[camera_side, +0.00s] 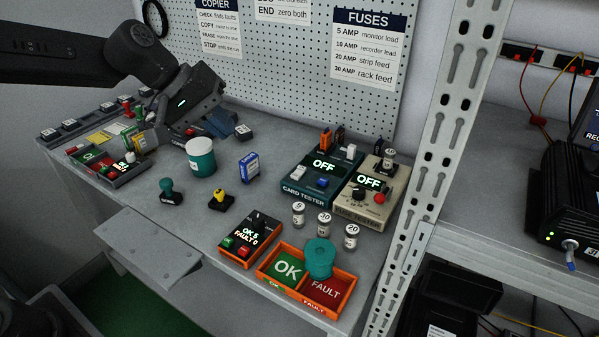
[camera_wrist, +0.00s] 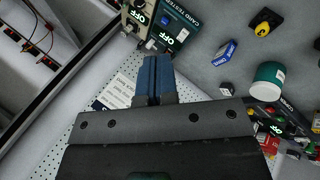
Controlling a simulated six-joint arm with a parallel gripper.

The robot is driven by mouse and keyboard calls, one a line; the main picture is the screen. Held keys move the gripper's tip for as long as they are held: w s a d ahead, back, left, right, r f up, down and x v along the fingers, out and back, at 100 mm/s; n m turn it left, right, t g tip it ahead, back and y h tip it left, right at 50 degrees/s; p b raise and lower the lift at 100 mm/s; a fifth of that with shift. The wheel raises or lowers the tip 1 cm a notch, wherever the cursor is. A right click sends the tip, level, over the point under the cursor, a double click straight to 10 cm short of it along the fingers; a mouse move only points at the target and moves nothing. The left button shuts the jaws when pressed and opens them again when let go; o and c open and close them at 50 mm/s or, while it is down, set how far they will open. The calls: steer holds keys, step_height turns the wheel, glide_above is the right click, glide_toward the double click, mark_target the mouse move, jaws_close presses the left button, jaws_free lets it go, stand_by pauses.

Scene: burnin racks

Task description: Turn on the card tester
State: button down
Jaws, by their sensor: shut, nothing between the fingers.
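The card tester (camera_side: 305,190) is a teal box towards the right of the bench in the side view. Its display reads OFF. It has a white switch (camera_side: 297,174) and a blue button (camera_side: 322,183) on its top face. In the wrist view the card tester (camera_wrist: 190,20) is at the top centre, partly cut off by the frame edge. My gripper (camera_side: 226,130) is over the left rear of the bench, well apart from the tester. Its blue fingers (camera_wrist: 152,72) are together in the wrist view, with nothing between them.
The cream fuse tester (camera_side: 345,202), also reading OFF, stands right beside the card tester. Small jars, a counter box (camera_side: 250,238) and an orange OK/FAULT tray (camera_side: 262,275) are in front.

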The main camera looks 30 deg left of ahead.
steer(key=w+d+f+n+h, duration=0.1)
steer(key=w+f+n, duration=0.15)
steer(key=w, duration=0.35)
steer(key=w+d+f+n+h, duration=0.1)
steer(key=w+f+n, duration=0.15)
steer(key=w, duration=0.35)
steer(key=n+t, duration=0.1)
steer(key=n, duration=0.3)
glide_above(298, 174)
steer(key=s, duration=0.1)
step_height(298, 174, down, 7)
steer(key=shift+s+r, duration=0.15)
steer(key=shift+s, duration=0.05)
steer(key=shift+w+f, duration=0.2)
steer(key=shift+f, duration=1.25)
steer(key=shift+w+f, duration=0.2)
steer(key=shift+f, duration=1.25)
steer(key=shift+w+f, duration=0.2)
steer(key=shift+f, duration=1.25)
steer(key=shift+f, duration=0.4)
